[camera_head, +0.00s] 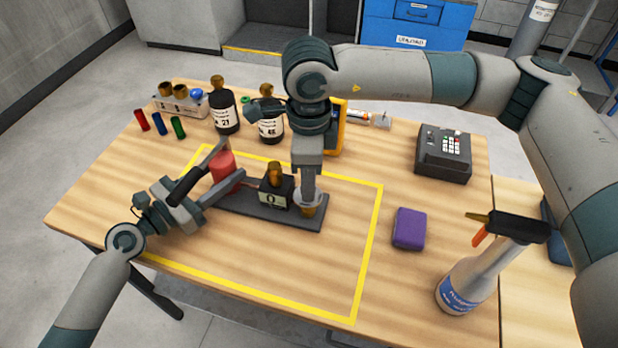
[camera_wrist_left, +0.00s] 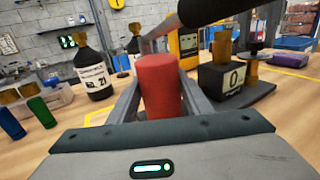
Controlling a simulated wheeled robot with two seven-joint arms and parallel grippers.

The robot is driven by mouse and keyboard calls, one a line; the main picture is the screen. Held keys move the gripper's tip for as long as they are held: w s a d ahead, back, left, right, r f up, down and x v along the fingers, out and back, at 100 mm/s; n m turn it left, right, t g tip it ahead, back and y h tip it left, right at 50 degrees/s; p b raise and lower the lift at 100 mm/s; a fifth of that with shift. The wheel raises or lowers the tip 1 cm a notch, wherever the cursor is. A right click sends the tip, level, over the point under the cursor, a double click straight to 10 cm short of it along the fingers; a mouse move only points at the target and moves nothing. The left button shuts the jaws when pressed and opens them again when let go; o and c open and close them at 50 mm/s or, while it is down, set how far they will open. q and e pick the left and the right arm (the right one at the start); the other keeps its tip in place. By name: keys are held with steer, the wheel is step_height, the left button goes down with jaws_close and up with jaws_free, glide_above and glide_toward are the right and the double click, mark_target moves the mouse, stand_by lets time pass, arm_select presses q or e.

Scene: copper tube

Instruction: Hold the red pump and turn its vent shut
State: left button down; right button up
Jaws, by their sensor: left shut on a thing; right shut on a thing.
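The red pump (camera_head: 226,173) is a red cylinder at the left end of a dark base plate (camera_head: 240,207). My left gripper (camera_head: 222,168) is shut on it, and in the left wrist view the red cylinder (camera_wrist_left: 160,88) stands upright between the two fingers. My right gripper (camera_head: 309,203) points down at the right end of the plate, shut around a brass fitting (camera_head: 308,212) that looks like the vent. The fitting is mostly hidden in the head view, and its turn angle cannot be told. A black box (camera_head: 275,193) with a brass top and a "0" face sits between.
Dark bottles (camera_head: 224,112), small coloured cylinders (camera_head: 159,124) and a rack (camera_head: 181,103) stand at the back left. A purple block (camera_head: 409,229), a spray bottle (camera_head: 475,275) and a keypad device (camera_head: 443,154) are at the right. The yellow-taped front area is clear.

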stand_by(0.3)
steer(key=o, duration=1.1)
steer(key=shift+c, duration=0.2)
step_height(320, 180, up, 12)
